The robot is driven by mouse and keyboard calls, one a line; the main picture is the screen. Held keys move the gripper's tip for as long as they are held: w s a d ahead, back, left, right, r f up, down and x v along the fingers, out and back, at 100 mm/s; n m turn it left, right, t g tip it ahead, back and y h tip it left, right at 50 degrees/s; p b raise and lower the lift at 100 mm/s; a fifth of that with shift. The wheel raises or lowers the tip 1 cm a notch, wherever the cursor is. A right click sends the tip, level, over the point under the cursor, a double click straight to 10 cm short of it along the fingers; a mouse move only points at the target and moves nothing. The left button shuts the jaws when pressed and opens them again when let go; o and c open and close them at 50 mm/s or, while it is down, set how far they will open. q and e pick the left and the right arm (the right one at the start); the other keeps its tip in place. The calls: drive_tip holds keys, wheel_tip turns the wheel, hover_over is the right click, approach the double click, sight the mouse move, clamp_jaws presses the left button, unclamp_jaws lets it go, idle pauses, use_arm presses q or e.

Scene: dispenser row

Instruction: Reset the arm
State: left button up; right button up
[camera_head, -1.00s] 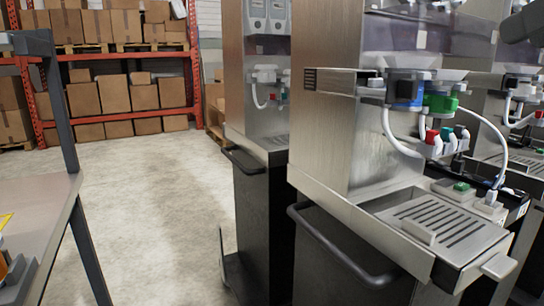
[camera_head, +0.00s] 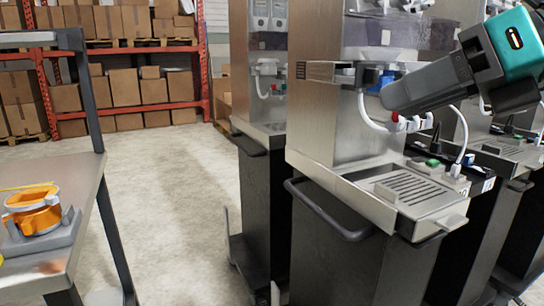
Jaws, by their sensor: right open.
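My right arm comes in from the upper right, with a teal housing and a dark grey end. My right gripper (camera_head: 408,95) is at the end that points left, in front of the dispenser (camera_head: 330,115) and above its drip tray (camera_head: 405,190). It is open, and I see nothing held in it. It hides part of the blue and green valves and hoses of the dispenser. I cannot tell whether it touches them. My left gripper is not in view.
A table (camera_head: 85,215) at the left bears an orange ring-shaped part (camera_head: 33,210) on a grey base. More dispensers stand behind and to the right. Handles (camera_head: 330,215) stick out from the cabinets. Open floor (camera_head: 165,190) lies between. Shelves with boxes (camera_head: 125,85) are at the back.

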drive_tip(key=a+f+m+g+y, duration=0.5)
drive_tip(key=a+f+y, duration=0.2)
drive_tip(key=a+y, duration=0.45)
drive_tip(key=w+d+f+m+t+h, duration=0.45)
drive_tip(key=f+m+t, duration=0.4)
drive_tip(key=m, duration=0.45)
drive_tip(key=w+d+f+m+t+h, duration=0.35)
drive_tip(key=f+m+t+h, duration=0.35)
drive_tip(key=f+m, duration=0.4)
drive_tip(key=s+f+m+g+h, duration=0.4)
drive_tip(key=s+f, duration=0.4)
drive_tip(key=f, duration=0.6)
drive_tip(key=s+f+m+g+h, duration=0.2)
drive_tip(key=s+f+m+g, duration=0.2)
drive_tip(key=s+f+m, duration=0.65)
use_arm(q)
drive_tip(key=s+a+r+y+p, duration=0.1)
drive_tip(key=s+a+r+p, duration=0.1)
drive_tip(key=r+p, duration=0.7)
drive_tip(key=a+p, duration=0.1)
drive_tip(key=p, duration=0.4)
use_arm(e)
drive_tip(key=w+d+r+n+h, duration=0.1)
drive_tip(key=w+d+r+n, duration=0.1)
drive_tip(key=r, duration=0.5)
drive_tip(key=shift+d+r+n, duration=0.25)
drive_tip(key=shift+d+n, duration=0.6)
drive_tip(key=shift+d, duration=0.1)
